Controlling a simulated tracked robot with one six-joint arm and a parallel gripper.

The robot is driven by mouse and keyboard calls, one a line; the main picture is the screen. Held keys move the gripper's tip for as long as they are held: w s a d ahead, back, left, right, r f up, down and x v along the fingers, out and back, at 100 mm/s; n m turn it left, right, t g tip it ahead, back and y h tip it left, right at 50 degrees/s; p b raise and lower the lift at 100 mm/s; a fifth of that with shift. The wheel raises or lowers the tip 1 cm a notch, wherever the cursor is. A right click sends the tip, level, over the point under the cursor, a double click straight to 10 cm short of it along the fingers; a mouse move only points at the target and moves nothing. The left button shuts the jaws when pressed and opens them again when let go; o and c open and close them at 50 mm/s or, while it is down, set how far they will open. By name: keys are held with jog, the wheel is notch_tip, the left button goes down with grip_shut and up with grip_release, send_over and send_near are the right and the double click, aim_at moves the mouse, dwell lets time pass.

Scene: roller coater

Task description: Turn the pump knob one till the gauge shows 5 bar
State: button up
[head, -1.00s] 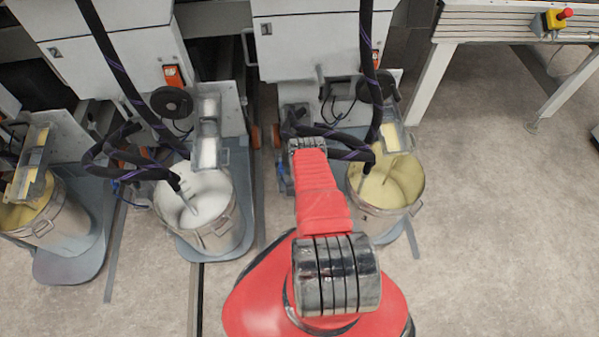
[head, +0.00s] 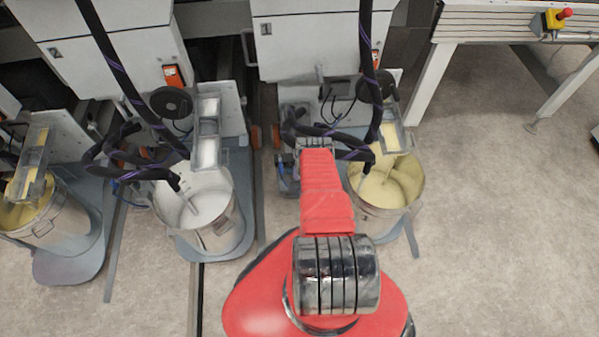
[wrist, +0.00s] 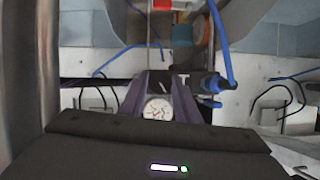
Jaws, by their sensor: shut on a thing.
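The pump knob (wrist: 160,78) is a small black knob with a light mark, in the middle of the wrist view. My gripper (wrist: 159,92) has its two dark purple fingers on either side of the knob and is shut on it. The round white gauge (wrist: 157,108) lies just below the knob in the wrist view, between the fingers. It has a red needle, but its reading is too small to tell. In the head view my red arm hides the knob, the gauge and the fingertips.
A pail of cream-yellow liquid (head: 407,207) stands right of my arm, with black hoses (head: 372,70) above it. A pail of white liquid (head: 238,238) stands to the left. Blue tubes (wrist: 222,45) run beside the knob. Floor at the right is free.

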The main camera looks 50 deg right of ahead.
jog(key=shift+m+t+y, duration=0.5)
jog(key=shift+m, duration=0.6)
jog(key=o, duration=1)
jog(key=shift+o, duration=0.2)
jog(key=shift+s, duration=0.15)
jog(key=v, duration=1.3)
jog(key=shift+s, duration=0.25)
jog(key=shift+a, duration=0.1)
